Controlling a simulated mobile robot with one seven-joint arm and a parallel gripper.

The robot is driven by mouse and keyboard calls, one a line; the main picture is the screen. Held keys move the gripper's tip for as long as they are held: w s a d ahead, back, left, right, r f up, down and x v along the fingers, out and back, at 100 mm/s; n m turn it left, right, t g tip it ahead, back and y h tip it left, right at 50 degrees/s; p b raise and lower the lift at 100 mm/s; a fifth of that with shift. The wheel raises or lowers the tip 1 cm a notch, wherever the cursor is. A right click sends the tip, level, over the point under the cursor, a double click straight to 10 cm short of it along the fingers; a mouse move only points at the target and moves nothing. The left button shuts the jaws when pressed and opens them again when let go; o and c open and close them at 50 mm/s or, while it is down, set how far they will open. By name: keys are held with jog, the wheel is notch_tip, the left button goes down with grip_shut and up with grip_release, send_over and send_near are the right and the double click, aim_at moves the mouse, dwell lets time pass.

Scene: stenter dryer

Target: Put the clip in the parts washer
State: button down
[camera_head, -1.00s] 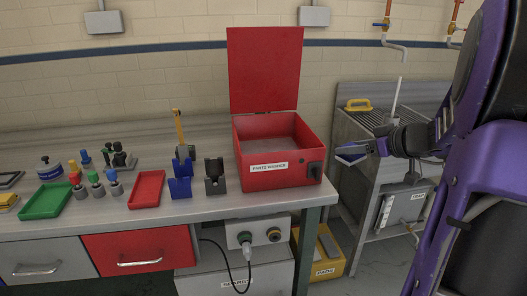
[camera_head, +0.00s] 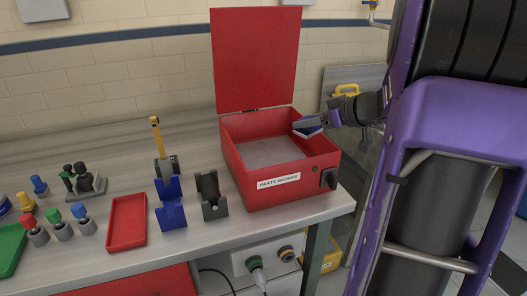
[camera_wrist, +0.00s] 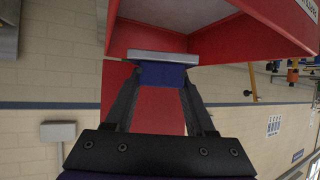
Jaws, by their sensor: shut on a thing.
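The red parts washer (camera_head: 262,187) stands on the bench with its lid (camera_head: 255,60) raised, and its open tray shows a grey floor. My gripper (camera_head: 312,122) reaches in from the right and appears over the right side of the opening. It is shut on the clip (camera_head: 308,131), a small blue and pale grey piece. In the wrist view the clip (camera_wrist: 163,72) sits between the fingertips, blue with a grey bar across its end. The washer (camera_wrist: 225,40) fills the upper right there, and the red lid shows behind the fingers.
A black holder (camera_head: 211,196), a blue stand (camera_head: 170,204) and a red tray (camera_head: 126,221) stand left of the washer. Several coloured-knob parts and a green tray (camera_head: 10,250) lie further left. The raised lid bounds the washer's back.

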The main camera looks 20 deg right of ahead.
jog(key=p, duration=0.3)
send_over(262, 146)
notch_tip(262, 146, down, 7)
jog(key=shift+s+r+b, duration=0.1)
jog(key=shift+r+b, duration=0.05)
jog(key=shift+b, duration=0.25)
jog(key=shift+f, duration=2.6)
jog(key=shift+f+b, duration=0.2)
jog(key=shift+b, duration=0.35)
jog(key=shift+c, duration=1.2)
grip_release()
jog(key=shift+r, duration=0.1)
